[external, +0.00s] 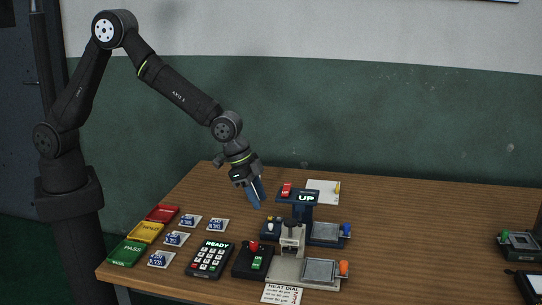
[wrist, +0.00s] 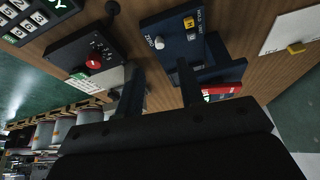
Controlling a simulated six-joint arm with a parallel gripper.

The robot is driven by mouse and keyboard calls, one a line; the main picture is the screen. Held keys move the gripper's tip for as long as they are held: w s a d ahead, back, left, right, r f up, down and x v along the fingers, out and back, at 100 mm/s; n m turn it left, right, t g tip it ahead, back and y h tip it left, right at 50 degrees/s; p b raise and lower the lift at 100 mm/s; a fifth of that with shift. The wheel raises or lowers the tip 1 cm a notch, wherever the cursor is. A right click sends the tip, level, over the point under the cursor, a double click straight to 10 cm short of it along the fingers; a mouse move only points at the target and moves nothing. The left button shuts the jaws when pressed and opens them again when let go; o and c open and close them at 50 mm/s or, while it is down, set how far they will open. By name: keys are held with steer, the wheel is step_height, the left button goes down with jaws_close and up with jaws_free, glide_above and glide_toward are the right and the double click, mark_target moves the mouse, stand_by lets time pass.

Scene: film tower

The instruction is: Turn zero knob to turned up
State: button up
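The zero knob (wrist: 159,43) is a small pale knob beside a "ZERO" label on a dark blue panel (wrist: 172,30) in the wrist view. In the external view the blue scale (external: 268,239) has a display reading "UP" (external: 306,198); the knob there is too small to read its angle. My gripper (external: 256,196) hangs above and behind the scale's left end, pointing down. In the wrist view its two dark fingers (wrist: 159,80) are apart with nothing between them. The knob appears beyond the gap, not touched.
A black box with a red knob (external: 253,247), a keypad reading "READY" (external: 210,259) and a grey press-like device (external: 292,236) stand close by. Several small cards and coloured pads, including a green PASS pad (external: 126,253), lie left. The table's right middle is clear.

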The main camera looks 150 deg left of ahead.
mark_target(271, 228)
steer(key=x, duration=0.7)
steer(key=shift+f, duration=0.15)
jaws_close()
